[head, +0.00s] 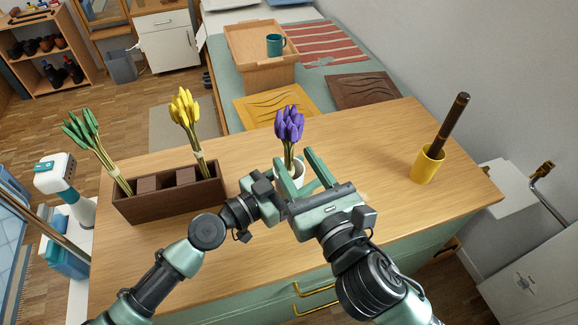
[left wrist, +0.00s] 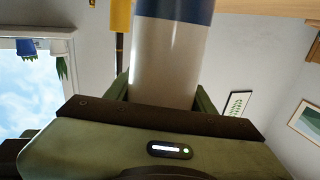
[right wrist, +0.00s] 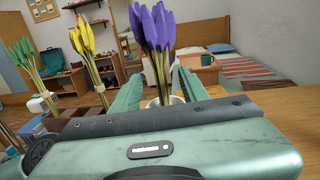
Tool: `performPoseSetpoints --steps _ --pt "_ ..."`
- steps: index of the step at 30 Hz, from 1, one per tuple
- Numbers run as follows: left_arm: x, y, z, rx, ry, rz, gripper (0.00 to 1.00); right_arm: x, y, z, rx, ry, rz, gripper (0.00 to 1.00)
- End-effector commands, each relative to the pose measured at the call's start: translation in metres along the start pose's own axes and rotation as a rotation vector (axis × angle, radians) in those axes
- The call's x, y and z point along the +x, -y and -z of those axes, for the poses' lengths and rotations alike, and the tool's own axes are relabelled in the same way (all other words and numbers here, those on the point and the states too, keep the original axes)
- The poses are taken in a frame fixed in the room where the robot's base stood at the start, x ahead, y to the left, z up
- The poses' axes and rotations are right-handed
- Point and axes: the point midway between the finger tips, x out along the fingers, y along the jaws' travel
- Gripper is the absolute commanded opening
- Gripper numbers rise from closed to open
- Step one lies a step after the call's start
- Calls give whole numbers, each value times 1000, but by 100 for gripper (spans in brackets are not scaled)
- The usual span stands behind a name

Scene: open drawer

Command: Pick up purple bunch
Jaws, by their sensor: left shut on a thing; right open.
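The purple bunch (head: 289,125) stands upright in a white cup (head: 297,172) on the wooden desk. My left gripper (head: 275,182) is shut on the cup from its left side. In the left wrist view the cup (left wrist: 168,60), white with a blue band, fills the space between the fingers. My right gripper (head: 298,160) is open in front of the bunch. In the right wrist view the purple flowers (right wrist: 153,28) rise above the fingers, with the stems (right wrist: 160,72) showing between them. My grippers hide part of the cup.
A dark brown divided box (head: 170,205) on the left of the desk holds a green bunch (head: 85,140) and a yellow bunch (head: 186,112). A yellow cup (head: 427,165) with a dark brown stick stands at the right. The desk between white cup and yellow cup is clear.

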Motion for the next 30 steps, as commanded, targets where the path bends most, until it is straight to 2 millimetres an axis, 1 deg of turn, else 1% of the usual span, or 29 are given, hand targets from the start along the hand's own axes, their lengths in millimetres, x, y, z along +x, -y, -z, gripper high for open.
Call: performPoseSetpoints --steps 1,5,12,15,18,24,25,26,27,29,30 --pt "0 0 0 1 0 1 0 5 0 -1 1 1 0 45" --pt "0 1 0 1 0 1 0 14 0 0 0 1 1 45" --pt "0 0 0 1 0 1 0 51 0 -1 1 2 0 45" --pt "0 0 0 1 0 1 0 63 0 -1 2 1 0 45" --pt "0 1 0 1 0 1 0 68 0 0 2 -1 -1 45" --pt "0 1 0 1 0 1 0 68 0 0 3 -1 -1 45" --pt "0 1 0 1 0 1 0 68 0 0 3 -1 -1 39" --pt "0 1 0 1 0 1 0 68 0 0 3 -1 -1 31" --pt "0 1 0 1 0 1 0 68 0 0 3 -1 -1 20" --pt "0 1 0 1 0 1 0 68 0 0 2 -1 -1 3" --pt "0 1 0 1 0 1 0 68 0 0 2 -1 -1 0"
